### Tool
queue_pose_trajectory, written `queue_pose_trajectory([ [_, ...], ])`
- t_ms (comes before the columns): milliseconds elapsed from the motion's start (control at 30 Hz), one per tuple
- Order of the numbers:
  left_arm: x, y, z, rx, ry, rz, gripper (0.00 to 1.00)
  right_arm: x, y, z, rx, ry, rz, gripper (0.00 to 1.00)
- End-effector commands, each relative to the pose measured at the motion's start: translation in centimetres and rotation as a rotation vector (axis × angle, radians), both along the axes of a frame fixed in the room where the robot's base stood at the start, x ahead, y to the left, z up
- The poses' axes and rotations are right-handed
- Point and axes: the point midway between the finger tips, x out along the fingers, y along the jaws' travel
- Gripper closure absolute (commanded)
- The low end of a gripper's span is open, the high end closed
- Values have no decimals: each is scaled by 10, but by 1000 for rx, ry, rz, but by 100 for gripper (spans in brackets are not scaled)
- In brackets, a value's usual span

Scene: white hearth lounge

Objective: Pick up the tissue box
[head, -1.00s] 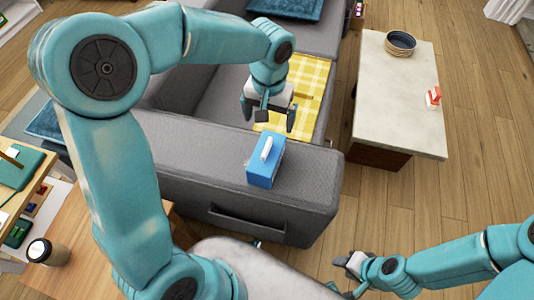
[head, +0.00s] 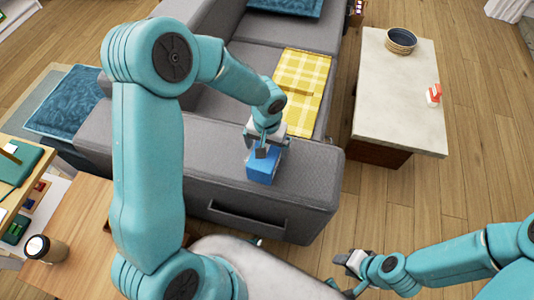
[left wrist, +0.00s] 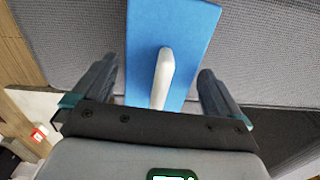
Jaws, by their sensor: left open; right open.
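The blue tissue box (head: 262,167) sits on the grey sofa arm in the head view, partly hidden behind my left gripper (head: 264,148). In the left wrist view the blue box (left wrist: 185,30) with its white tissue (left wrist: 163,75) lies between the two fingers of my left gripper (left wrist: 158,92). The fingers are open, one on each side of the box, with a gap showing at each side. My right gripper (head: 348,270) is low at the bottom of the head view, open and away from the box.
The sofa arm (head: 310,185) is clear around the box. A yellow checked blanket (head: 302,80) lies on the seat. A coffee table (head: 400,100) with a dark bowl (head: 400,42) stands at the right. A cup (head: 40,250) stands on a wooden side table at lower left.

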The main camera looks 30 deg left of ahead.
Motion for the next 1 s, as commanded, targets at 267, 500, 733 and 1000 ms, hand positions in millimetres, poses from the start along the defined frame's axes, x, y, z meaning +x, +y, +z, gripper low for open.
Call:
queue_pose_trajectory([
  [267,0,0,-10,-1,-1,0,0,0,0,-1,0,0,0,57],
  [500,0,0,-10,-1,0,0,50,0,0,-1,0,0,0,57],
  [733,0,0,-9,-1,-1,0,50,0,0,-1,0,0,0,57],
  [1000,1,0,13,0,-5,1,50,0,0,2,0,0,0,57],
])
